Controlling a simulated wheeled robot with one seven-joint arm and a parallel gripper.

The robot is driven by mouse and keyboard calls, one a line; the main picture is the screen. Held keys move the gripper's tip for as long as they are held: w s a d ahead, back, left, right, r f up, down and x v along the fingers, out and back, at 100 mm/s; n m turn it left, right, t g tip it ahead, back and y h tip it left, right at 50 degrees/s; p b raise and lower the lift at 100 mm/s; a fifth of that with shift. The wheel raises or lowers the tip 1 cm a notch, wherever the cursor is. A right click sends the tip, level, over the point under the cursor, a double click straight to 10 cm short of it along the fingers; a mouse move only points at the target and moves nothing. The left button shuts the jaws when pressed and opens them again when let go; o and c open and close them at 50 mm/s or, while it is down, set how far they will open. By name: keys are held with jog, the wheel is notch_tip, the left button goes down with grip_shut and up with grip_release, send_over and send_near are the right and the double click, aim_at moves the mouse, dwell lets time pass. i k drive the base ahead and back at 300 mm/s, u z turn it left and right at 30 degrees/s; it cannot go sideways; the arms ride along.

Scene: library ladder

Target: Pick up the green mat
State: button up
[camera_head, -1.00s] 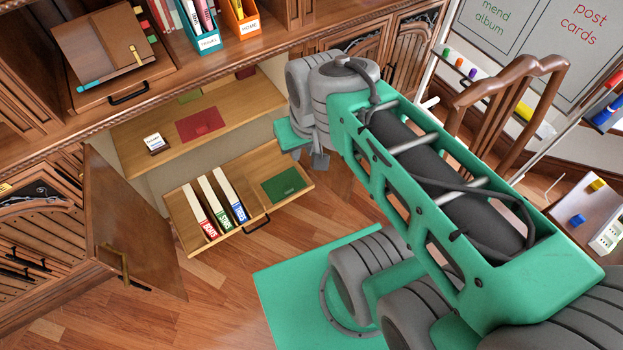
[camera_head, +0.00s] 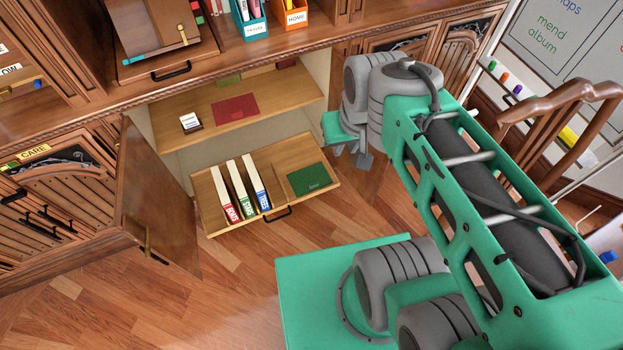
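The green mat (camera_head: 309,178) is a flat dark green rectangle. It lies on the right part of a pulled-out wooden drawer board (camera_head: 280,209) in the low open cabinet. It is uncovered, with bare wood around it. My green and grey arm rises at the right, and its upper joint is right of the mat and higher in the picture.
White binders (camera_head: 242,189) stand left of the mat on the same board. A shelf above holds a red mat (camera_head: 235,109) and a small card holder (camera_head: 190,122). The open cabinet door (camera_head: 155,205) juts out at left. A chair (camera_head: 565,120) stands at right. Floor before the drawer is clear.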

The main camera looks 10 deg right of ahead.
aim_at(308, 180)
jog(key=k, duration=1)
jog(key=u, duration=1.4)
jog(key=i, duration=1.5)
jog(key=z, duration=1.55)
jog(key=i, duration=0.5)
jog(key=z, duration=0.05)
